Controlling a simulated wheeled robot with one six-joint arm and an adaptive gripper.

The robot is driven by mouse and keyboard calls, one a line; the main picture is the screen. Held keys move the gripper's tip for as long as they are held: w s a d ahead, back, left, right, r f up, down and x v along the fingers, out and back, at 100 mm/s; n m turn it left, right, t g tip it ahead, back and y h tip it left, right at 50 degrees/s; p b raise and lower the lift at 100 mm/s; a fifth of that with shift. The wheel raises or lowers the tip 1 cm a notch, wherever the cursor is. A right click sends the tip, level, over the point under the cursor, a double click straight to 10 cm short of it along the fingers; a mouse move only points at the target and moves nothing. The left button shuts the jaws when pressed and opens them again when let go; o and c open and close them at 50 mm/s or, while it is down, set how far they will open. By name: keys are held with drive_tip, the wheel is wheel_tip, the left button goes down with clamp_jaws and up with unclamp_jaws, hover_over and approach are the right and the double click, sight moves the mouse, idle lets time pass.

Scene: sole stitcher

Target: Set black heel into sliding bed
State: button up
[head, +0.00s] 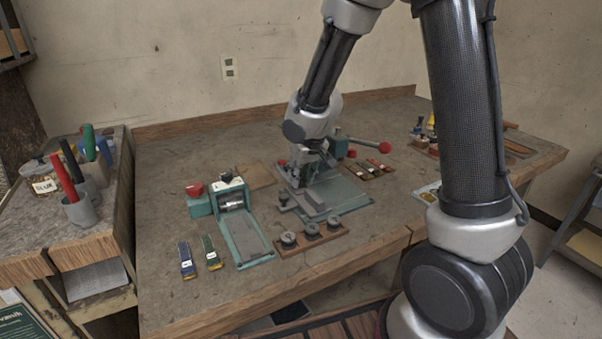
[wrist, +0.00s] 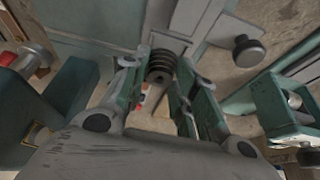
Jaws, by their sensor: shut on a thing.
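My gripper (wrist: 162,72) reaches down over the middle machine. Its fingers are closed on a dark, ribbed, round piece, the black heel (wrist: 161,65), seen between the fingertips in the wrist view. In the head view, the arm's end covers the heel. The grey sliding bed (head: 314,206) lies on the green base plate (head: 347,197), just below my gripper. A pale grey bar (wrist: 196,14) lies just beyond the heel in the wrist view. I cannot tell whether the heel touches it.
A wooden rack (head: 300,248) with several dark round pieces stands in front. A smaller green machine (head: 233,197) with a red knob stands left. Blue (head: 187,262) and green (head: 211,254) strips lie beside it. A red-tipped lever (head: 383,147) sticks out behind, right.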

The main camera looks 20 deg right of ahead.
drive_tip(key=shift+a+f, duration=0.1)
drive_tip(key=shift+f, duration=0.5)
drive_tip(key=o, duration=0.7)
drive_tip(key=shift+r, duration=0.1)
drive_tip(key=shift+s+r, duration=0.2)
drive_tip(key=shift+r, duration=0.45)
drive_tip(key=shift+v, duration=4.8)
drive_tip(key=shift+s+f, duration=0.1)
